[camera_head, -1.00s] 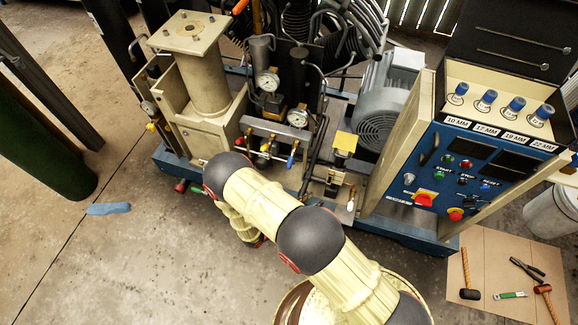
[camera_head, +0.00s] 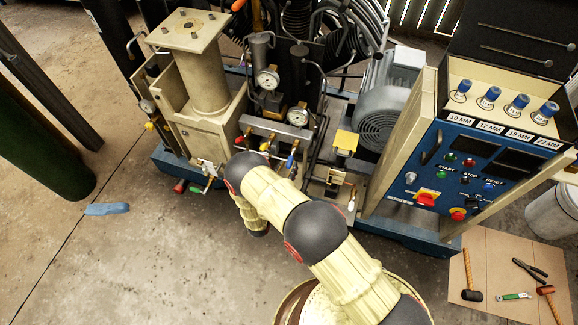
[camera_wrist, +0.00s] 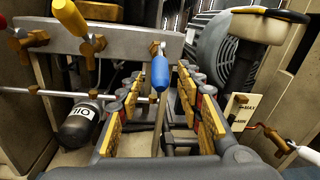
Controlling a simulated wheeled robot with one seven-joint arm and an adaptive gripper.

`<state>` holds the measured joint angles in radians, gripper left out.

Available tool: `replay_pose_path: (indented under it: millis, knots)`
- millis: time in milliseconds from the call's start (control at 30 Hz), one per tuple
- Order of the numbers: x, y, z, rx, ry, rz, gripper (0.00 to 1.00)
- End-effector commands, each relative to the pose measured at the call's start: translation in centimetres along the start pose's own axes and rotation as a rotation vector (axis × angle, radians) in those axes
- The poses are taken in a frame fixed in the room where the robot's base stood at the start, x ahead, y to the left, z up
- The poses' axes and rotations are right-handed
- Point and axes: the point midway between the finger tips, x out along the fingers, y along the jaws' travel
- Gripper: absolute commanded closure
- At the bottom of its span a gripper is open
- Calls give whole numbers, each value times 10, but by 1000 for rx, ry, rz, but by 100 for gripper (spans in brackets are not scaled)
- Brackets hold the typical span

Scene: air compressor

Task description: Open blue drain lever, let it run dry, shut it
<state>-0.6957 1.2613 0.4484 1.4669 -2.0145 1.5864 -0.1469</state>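The blue drain lever (camera_wrist: 160,72) hangs near the middle of the wrist view, below a fitting on a pale metal bar. It also shows in the head view (camera_head: 290,161), just right of my arm. My gripper (camera_wrist: 160,88) is open, with one yellow-padded finger left of the lever and one right of it. The lever appears in the gap near the fingertips, with space on both sides; I cannot tell how deep it sits between them. In the head view my own arm hides the gripper.
A yellow-handled lever (camera_wrist: 70,15) is left of the blue one. A black cylinder (camera_wrist: 85,127) is at lower left, and a grey motor (camera_wrist: 222,50) at right. The control panel (camera_head: 465,165) stands right of my arm. Open floor lies at the left.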

Motion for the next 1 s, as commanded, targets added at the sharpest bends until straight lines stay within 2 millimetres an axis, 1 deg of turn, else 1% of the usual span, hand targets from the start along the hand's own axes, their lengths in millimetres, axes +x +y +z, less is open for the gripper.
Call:
replay_pose_path:
  millis: [33, 200, 500, 1000]
  knots:
    - [7, -1, -2, 1, 0, -3, 64]
    - [18, 0, -1, 0, 0, -1, 64]
    - [20, 0, 0, 0, 1, -1, 64]
    - [20, 0, 0, 0, 1, -1, 93]
